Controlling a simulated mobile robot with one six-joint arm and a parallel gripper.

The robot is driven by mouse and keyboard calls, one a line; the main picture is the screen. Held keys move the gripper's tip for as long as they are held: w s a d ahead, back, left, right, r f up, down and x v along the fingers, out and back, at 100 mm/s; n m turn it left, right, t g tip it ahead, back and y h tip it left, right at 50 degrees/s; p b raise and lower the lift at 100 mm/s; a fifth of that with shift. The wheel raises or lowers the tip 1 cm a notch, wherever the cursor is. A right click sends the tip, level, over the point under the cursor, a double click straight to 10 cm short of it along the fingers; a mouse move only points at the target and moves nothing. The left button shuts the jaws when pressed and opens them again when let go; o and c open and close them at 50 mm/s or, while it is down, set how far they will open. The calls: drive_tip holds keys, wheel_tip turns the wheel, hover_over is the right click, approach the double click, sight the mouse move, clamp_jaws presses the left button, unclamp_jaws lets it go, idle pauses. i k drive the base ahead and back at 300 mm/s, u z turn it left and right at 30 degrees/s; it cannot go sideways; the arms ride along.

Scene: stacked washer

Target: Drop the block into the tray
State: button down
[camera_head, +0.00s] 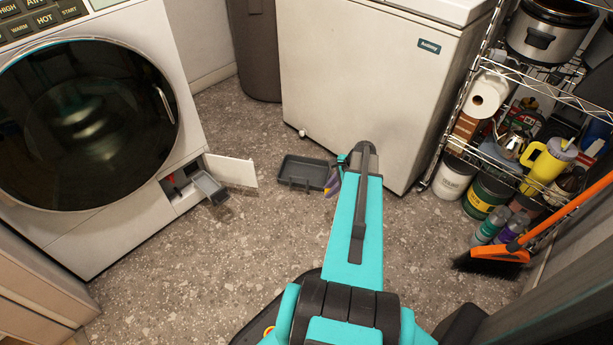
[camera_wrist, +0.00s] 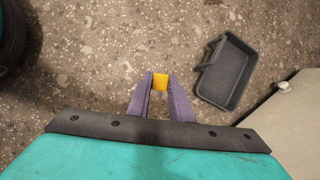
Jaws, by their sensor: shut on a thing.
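A small yellow block (camera_wrist: 160,82) is held between the purple fingertips of my gripper (camera_wrist: 159,88) in the wrist view. The grey tray (camera_wrist: 230,70) lies on the speckled floor, to the right of the gripper in that view, apart from the block. In the head view the tray (camera_head: 304,172) sits on the floor in front of the white freezer. My gripper (camera_head: 333,184) shows in part just right of the tray, mostly hidden by my teal arm. The block cannot be made out in the head view. The tray looks empty.
A washer (camera_head: 90,110) stands at left with a small flap door (camera_head: 231,170) open and a drawer (camera_head: 209,186) pulled out. The white freezer (camera_head: 365,80) is behind the tray. A wire shelf (camera_head: 535,85) and orange broom (camera_head: 560,215) are at right. Floor at lower left is clear.

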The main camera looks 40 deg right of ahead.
sight(313, 170)
drive_tip(key=i, duration=0.85)
drive_tip(key=u, duration=0.05)
